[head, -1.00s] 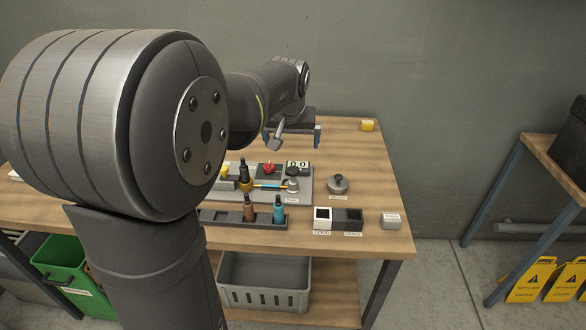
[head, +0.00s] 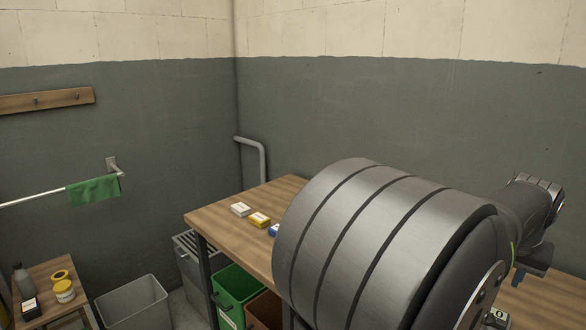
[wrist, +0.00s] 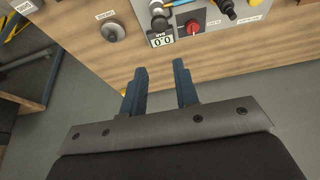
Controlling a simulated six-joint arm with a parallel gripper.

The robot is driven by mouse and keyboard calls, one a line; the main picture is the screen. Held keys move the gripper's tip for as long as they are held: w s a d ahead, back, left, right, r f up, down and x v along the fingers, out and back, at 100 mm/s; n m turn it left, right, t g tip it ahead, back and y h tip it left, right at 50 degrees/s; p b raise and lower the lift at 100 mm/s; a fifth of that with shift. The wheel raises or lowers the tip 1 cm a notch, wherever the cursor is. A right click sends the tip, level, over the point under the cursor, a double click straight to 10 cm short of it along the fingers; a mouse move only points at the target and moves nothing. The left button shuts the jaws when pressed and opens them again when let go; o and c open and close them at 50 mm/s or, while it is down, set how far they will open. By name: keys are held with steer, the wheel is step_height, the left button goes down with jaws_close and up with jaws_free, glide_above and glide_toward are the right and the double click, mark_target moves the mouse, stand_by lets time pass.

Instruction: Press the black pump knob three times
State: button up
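My gripper (wrist: 159,82) is open and empty in the wrist view. Its two blue-grey fingers stand apart over the table's edge. The pump with its black knob (wrist: 159,22) is near the top of the wrist view, beside the white counter (wrist: 161,40), which reads 00. The fingertips are apart from the knob, below it in the picture. In the head view my arm covers much of the right side, and the pump knob is not in sight.
A red button (wrist: 193,28) is right of the counter. A round grey knob (wrist: 114,32) sits to the left. The head view shows small boxes (head: 259,219) on the table, a green bin (head: 238,290) and a pale bin (head: 133,303) below.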

jaws_close()
stand_by(1.2)
